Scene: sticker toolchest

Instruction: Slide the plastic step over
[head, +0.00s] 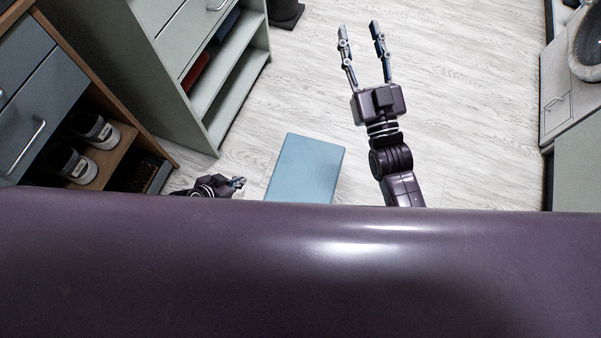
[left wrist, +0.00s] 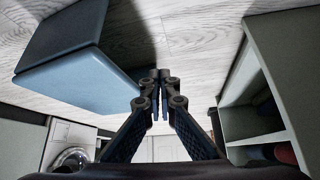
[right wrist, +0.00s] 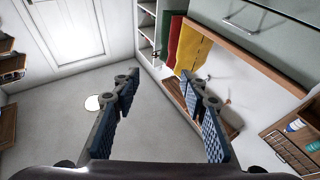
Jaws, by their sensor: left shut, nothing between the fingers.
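The plastic step is a light blue box (head: 307,168) on the floor in the middle of the head view, its lower part hidden behind my own body. In the left wrist view the step (left wrist: 75,75) fills the upper left. My left gripper (head: 241,182) is shut and empty, just left of the step in the head view, apart from it. Its fingertips (left wrist: 160,75) meet in the left wrist view, beside the step. My right gripper (head: 359,27) is open and empty, reaching out above the floor right of the step; its spread fingers (right wrist: 168,85) show in the right wrist view.
A counter with a round basin (head: 543,130) stands at the right. The pale wood floor (head: 460,110) between is clear.

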